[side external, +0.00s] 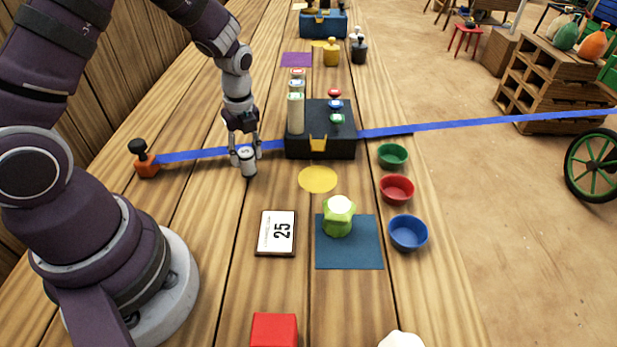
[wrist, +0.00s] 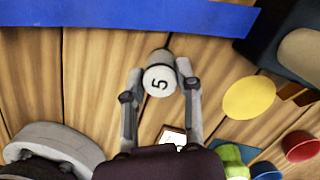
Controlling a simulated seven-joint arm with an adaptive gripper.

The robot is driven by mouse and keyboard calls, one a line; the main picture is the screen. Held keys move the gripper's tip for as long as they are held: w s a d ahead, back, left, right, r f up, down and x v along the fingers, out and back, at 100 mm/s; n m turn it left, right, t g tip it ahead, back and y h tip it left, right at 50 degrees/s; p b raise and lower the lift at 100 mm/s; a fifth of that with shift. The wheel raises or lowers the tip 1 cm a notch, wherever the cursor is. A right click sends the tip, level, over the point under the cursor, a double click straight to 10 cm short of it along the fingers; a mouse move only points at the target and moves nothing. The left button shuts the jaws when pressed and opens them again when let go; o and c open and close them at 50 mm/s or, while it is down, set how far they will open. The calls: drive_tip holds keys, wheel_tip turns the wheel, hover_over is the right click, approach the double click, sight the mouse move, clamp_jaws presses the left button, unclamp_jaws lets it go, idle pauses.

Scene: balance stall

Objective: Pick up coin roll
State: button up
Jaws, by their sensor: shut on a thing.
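The coin roll (side external: 248,166) is a small pale cylinder with a dark band near its lower end. It is upright between the fingers of my gripper (side external: 245,152), left of the black box. In the wrist view my gripper (wrist: 160,76) is shut on the coin roll (wrist: 158,81), one finger on each side. Its white top with a black 5 faces the camera. I cannot tell for sure whether its lower end touches the table.
A blue ribbon (side external: 205,153) crosses the table just behind. The black box (side external: 320,148) with cylinders and coloured buttons stands to the right. A yellow disc (side external: 318,180), a 25 card (side external: 277,232), a green pouch (side external: 338,217) on a blue mat (side external: 348,258) and coloured bowls (side external: 408,232) are nearer.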

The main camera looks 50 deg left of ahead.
clamp_jaws()
